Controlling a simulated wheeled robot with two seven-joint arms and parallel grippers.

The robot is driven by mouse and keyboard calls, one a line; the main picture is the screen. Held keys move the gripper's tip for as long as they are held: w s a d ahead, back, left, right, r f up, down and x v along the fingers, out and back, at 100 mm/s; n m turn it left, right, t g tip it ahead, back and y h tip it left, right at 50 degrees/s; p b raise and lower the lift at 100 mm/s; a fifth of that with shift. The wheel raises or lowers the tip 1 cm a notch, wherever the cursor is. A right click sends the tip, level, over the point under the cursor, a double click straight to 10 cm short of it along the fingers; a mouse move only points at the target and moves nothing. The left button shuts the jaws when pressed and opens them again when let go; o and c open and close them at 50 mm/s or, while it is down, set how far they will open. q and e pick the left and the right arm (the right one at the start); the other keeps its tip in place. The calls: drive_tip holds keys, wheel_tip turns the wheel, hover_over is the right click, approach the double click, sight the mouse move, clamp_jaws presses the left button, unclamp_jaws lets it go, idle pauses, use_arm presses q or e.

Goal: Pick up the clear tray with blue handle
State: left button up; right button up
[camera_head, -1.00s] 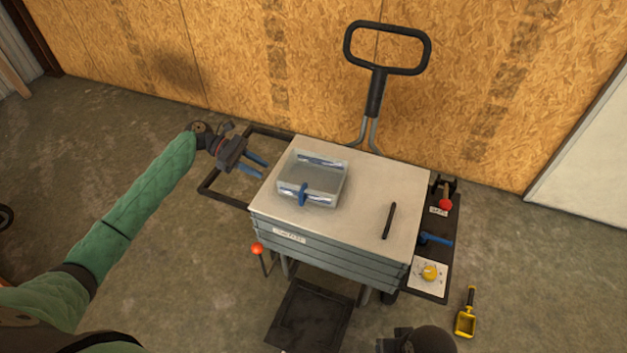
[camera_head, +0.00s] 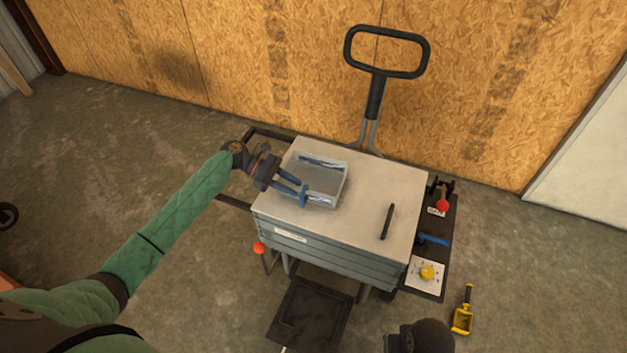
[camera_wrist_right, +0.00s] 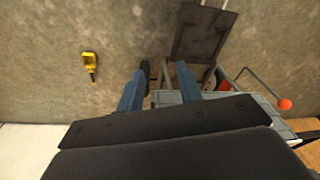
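The clear tray (camera_head: 326,181) stands upright on the pale top of the cart, left of its middle. Its blue handle (camera_head: 303,197) is on the near side wall. My left gripper (camera_head: 294,186) reaches in from the left, its two blue fingers apart at the tray's near left corner, close to the handle. I cannot tell whether they touch it. My right gripper (camera_wrist_right: 158,78) shows in the right wrist view with its blue fingers apart and nothing between them.
A black pen-like rod (camera_head: 387,221) lies on the cart top (camera_head: 375,185). A side panel (camera_head: 440,215) at right carries a red knob, a blue lever and a yellow knob. A yellow scoop (camera_head: 462,312) lies on the floor. A tall black handle (camera_head: 377,90) rises behind the cart.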

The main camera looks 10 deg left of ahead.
use_arm(q)
drive_tip(key=shift+d+f, duration=0.25)
drive_tip(key=shift+d, duration=0.25)
clamp_jaws()
